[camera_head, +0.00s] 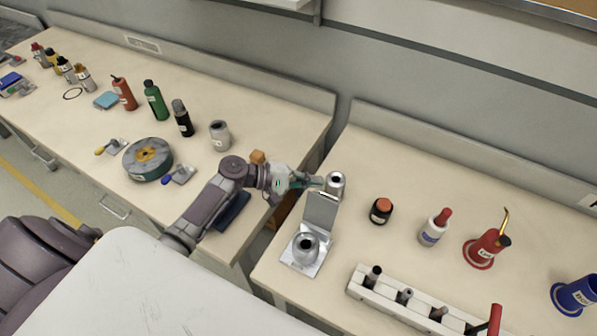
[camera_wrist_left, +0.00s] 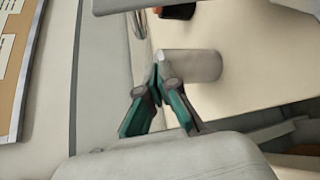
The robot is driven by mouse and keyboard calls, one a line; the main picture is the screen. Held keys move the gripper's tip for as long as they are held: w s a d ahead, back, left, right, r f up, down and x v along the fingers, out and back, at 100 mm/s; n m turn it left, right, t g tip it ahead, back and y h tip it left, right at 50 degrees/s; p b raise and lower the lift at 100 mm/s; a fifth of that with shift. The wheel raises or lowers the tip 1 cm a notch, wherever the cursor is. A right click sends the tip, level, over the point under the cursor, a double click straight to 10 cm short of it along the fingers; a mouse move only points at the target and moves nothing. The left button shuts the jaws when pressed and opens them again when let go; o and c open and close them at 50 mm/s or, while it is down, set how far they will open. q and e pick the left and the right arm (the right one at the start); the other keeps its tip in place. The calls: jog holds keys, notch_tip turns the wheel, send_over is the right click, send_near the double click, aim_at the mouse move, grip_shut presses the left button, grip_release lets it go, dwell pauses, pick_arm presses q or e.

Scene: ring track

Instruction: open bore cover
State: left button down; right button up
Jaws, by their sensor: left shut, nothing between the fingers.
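The grey bore cover (camera_head: 320,212) stands raised at the back of a light base plate (camera_head: 297,263). A metal cylinder with an open bore (camera_head: 306,248) sits on that plate, its top uncovered. My left gripper (camera_head: 322,183) is shut and empty, just beyond the cover's upper edge; I cannot tell whether it touches. The left wrist view shows its fingertips (camera_wrist_left: 158,76) together, beside a second metal cylinder (camera_wrist_left: 190,66). That cylinder (camera_head: 335,184) stands loose behind the cover in the head view. My right gripper is not in view.
A black and orange jar (camera_head: 381,211), a white bottle with red cap (camera_head: 435,227) and a red oil can (camera_head: 487,248) stand to the right. A rack (camera_head: 400,305) lies in front of them. A gap separates the two benches. The left bench holds several bottles.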

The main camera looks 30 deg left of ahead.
aim_at(323, 207)
pick_arm(q)
jog(key=shift+m+t, duration=0.3)
jog(key=shift+m, duration=0.1)
jog(key=s, duration=0.1)
jog(key=s+r, duration=0.2)
jog(key=s, duration=0.1)
jog(key=shift+d+r+b, duration=0.25)
jog(key=shift+d+b, duration=0.05)
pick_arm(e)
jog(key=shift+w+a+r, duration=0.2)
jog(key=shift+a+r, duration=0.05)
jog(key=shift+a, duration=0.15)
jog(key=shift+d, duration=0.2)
